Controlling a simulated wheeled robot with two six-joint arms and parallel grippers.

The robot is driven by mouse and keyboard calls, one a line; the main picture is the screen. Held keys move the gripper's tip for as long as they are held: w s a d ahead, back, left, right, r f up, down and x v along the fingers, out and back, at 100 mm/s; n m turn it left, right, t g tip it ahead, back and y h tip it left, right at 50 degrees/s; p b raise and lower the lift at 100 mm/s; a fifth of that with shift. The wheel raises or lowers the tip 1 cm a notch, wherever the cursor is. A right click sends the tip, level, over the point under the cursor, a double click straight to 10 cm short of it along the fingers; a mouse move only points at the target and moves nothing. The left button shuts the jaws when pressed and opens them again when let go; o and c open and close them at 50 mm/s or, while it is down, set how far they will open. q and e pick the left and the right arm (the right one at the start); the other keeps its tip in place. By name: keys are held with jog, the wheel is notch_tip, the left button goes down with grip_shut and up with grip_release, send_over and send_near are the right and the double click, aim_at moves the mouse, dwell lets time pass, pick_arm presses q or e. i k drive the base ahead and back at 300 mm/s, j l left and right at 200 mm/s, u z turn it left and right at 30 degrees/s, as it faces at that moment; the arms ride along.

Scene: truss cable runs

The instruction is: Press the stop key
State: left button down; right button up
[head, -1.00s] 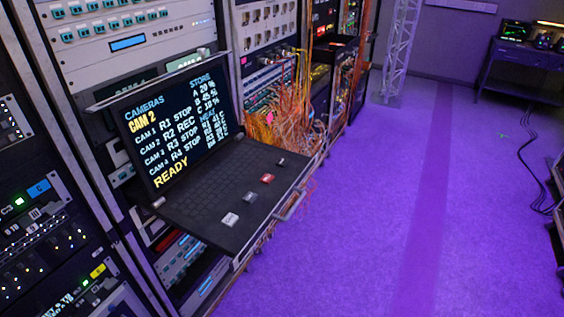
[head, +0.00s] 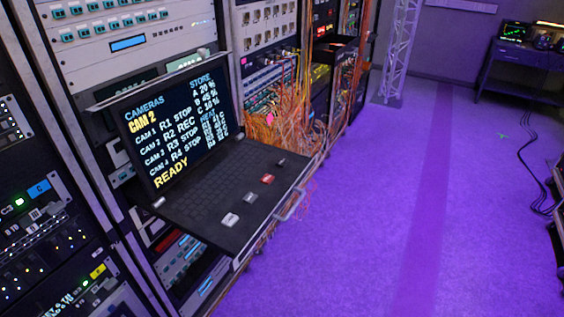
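A rack console with a lit screen (head: 180,133) is pulled out on a black keyboard drawer (head: 205,203). Along the drawer's right side sit separate raised keys: a white key (head: 230,220) nearest, a grey key (head: 249,197), a red key (head: 267,179) and a small dark-and-light key (head: 281,162) farthest. Their markings are too small to read, so I cannot tell which one is the stop key. The screen reads CAM 2 and READY, with R2 at REC and R1, R3 and R4 at STOP. Neither of my grippers is in view.
Equipment racks (head: 130,40) line the left side. Orange cables (head: 285,120) hang behind the drawer, whose metal handle (head: 291,206) sticks out. A truss post (head: 398,50) and a desk (head: 525,65) stand at the back. Black cables (head: 530,150) lie at right; the purple floor between is clear.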

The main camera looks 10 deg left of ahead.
aim_at(282, 163)
jog(key=i+l+u, duration=0.1)
jog(key=u, duration=0.2)
jog(key=l+u, duration=0.15)
jog(key=u, duration=0.2)
jog(key=i+l+u, duration=0.1)
jog(key=l, duration=0.35)
jog(key=i+l+u, duration=0.1)
jog(key=l, duration=0.35)
jog(key=i+l+u, duration=0.15)
jog(key=l, duration=0.3)
jog(key=i+l+u, duration=0.1)
jog(key=l, duration=0.35)
jog(key=i+l+u, duration=0.1)
jog(key=l, duration=0.4)
jog(key=i+l, duration=0.1)
jog(key=l, duration=0.6)
jog(key=i+l, duration=0.15)
jog(key=l, duration=0.2)
